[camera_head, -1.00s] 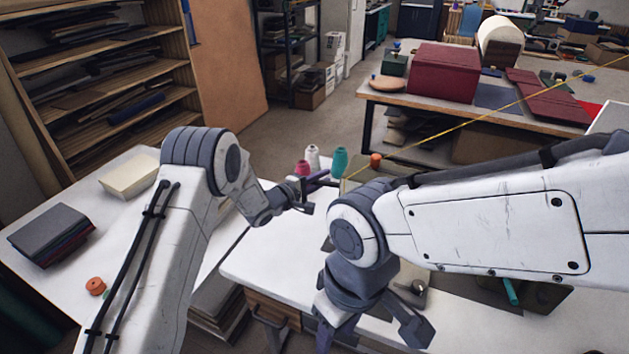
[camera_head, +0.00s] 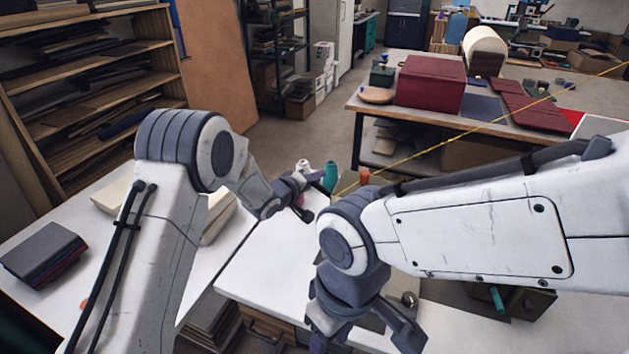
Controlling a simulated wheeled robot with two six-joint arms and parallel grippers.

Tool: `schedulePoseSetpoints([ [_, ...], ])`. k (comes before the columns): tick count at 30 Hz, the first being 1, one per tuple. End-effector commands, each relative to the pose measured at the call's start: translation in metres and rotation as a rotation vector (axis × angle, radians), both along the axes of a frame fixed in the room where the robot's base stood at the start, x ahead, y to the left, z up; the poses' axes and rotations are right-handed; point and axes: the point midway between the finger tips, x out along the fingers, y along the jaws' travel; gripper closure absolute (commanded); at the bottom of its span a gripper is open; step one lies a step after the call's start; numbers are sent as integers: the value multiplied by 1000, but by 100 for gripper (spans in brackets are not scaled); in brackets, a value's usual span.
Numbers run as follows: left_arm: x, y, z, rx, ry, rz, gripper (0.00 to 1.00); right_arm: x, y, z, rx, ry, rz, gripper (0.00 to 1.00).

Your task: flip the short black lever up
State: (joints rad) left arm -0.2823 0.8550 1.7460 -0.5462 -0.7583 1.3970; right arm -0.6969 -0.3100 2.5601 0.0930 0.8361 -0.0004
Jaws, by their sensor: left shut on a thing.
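My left gripper (camera_head: 308,196) is above the far part of the white table, in front of the thread spools. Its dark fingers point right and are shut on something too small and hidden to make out. My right gripper (camera_head: 368,338) points down at the bottom centre, with its fingers spread apart and nothing seen between them. I cannot make out the short black lever; the arms hide much of the tabletop. A small dark round knob (camera_head: 408,299) shows on a grey plate just below my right forearm.
A white spool (camera_head: 303,166), a teal spool (camera_head: 330,177) and an orange spool (camera_head: 364,177) stand behind my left gripper. A dark green box (camera_head: 528,303) with a teal cylinder (camera_head: 498,299) sits at right.

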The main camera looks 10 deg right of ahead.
Motion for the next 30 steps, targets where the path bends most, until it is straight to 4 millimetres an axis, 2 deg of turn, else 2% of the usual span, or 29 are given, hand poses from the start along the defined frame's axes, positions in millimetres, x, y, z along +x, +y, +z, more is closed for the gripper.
schedulePoseSetpoints([
  [14, -1, -1, 1, 15, -7, -3, 100, 0, 0, 0, 0, 0, 0, 51],
  [15, -1, -1, 1, 15, -7, -3, 73, 0, 0, 0, 0, 0, 0, 51],
  [17, -1, -1, 1, 14, -7, -1, 50, 0, 0, 0, 0, 0, 0, 51],
  [30, -6, 5, 4, 13, -8, 1, 50, 0, 0, -3, 0, 0, 0, 51],
])
